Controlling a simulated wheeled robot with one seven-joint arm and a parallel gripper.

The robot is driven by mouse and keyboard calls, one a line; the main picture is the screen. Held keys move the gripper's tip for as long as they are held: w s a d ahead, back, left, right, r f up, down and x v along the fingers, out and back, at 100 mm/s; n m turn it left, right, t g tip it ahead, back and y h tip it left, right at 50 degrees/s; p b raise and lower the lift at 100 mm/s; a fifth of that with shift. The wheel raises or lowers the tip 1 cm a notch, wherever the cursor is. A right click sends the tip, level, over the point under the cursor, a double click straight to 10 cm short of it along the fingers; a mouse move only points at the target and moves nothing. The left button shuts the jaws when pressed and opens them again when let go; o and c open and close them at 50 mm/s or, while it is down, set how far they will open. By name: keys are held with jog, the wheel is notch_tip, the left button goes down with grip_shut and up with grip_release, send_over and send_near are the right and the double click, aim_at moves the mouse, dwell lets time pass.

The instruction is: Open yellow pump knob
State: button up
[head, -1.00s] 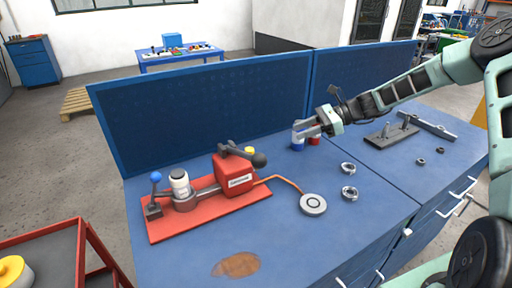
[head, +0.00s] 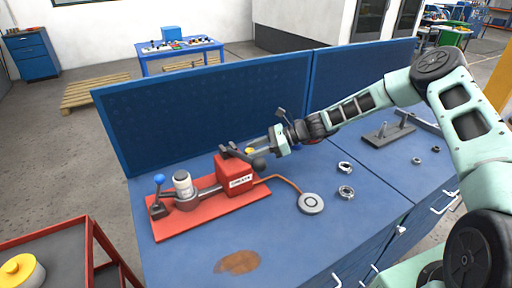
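The pump assembly sits on a red base plate (head: 205,212) on the blue workbench. It has a red box (head: 235,178) with a dark lever (head: 236,153) ending in a black ball. At the plate's left end are a white cylinder (head: 183,184) and a blue ball knob (head: 159,178).
A blue panel (head: 200,115) stands along the bench's back edge. An orange hose leads to a round grey disc (head: 311,203). Metal rings (head: 345,191) lie right of it. A grey fixture (head: 390,132) is at the back right.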

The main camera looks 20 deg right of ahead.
jog(key=c, duration=0.7)
jog(key=shift+f, duration=0.1)
jog(key=n+g+b, duration=0.2)
jog(key=shift+w+f+g+b, duration=0.15)
jog(key=shift+w+g+b, duration=0.15)
jog(key=shift+g+b, duration=0.1)
jog(key=n+g+b, duration=0.4)
jog(key=shift+w+f, duration=0.15)
jog(key=shift+w, duration=0.2)
jog(key=n+g+b, duration=0.1)
jog(key=n+g+h+b, duration=0.1)
jog(key=b, duration=0.1)
jog(key=n+g+h+b, duration=0.1)
jog(key=g, duration=0.1)
jog(key=shift+w+a+r+n, duration=0.15)
jog(key=shift+w+r+n, duration=0.1)
jog(key=shift+n, duration=0.15)
jog(key=shift+r+n+g+b, duration=0.1)
jog(key=shift+n+g+b, duration=0.2)
jog(key=shift+b, duration=0.2)
jog(key=shift+h, duration=0.3)
